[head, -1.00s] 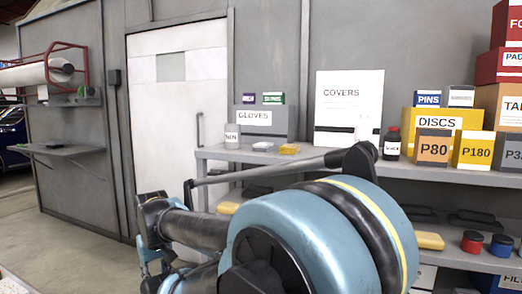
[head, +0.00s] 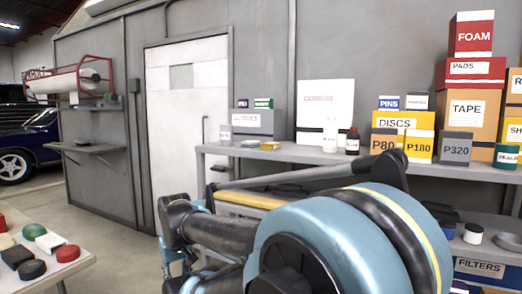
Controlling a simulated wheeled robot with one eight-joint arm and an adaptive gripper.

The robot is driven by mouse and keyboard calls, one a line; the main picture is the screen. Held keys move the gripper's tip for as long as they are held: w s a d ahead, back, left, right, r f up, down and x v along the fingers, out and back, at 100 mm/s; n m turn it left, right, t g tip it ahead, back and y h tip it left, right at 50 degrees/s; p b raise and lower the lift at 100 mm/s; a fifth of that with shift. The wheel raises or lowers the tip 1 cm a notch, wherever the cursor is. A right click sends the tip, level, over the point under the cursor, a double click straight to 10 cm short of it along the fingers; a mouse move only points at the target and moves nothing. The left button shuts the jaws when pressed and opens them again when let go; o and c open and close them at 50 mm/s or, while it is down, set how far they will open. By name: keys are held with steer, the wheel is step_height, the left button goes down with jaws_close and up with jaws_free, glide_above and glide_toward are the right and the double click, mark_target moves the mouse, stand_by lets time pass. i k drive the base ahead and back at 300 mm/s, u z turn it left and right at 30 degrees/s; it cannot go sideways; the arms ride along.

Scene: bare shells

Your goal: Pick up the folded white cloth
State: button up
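I cannot single out the folded white cloth with certainty. A small flat white item (head: 50,242) lies among coloured pieces on a table at the lower left. A pale flat item (head: 250,143) lies on the upper shelf beside a yellow one. Either is too small to tell as cloth. My arm fills the lower middle and right. What seems to be my gripper (head: 174,266) is partly seen at the lower left end of the arm, its fingers mostly hidden. It is over open floor, apart from the table and the shelf.
The table (head: 73,268) at lower left holds several red, green, black and white pieces. The grey shelf unit (head: 228,150) along the wall carries boxes and bottles; my arm hides part of its lower level. A white door (head: 187,130) stands behind. Floor between table and wall is clear.

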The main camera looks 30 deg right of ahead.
mark_target(250, 144)
steer(key=k, duration=1.2)
steer(key=z, duration=0.75)
steer(key=i, duration=1)
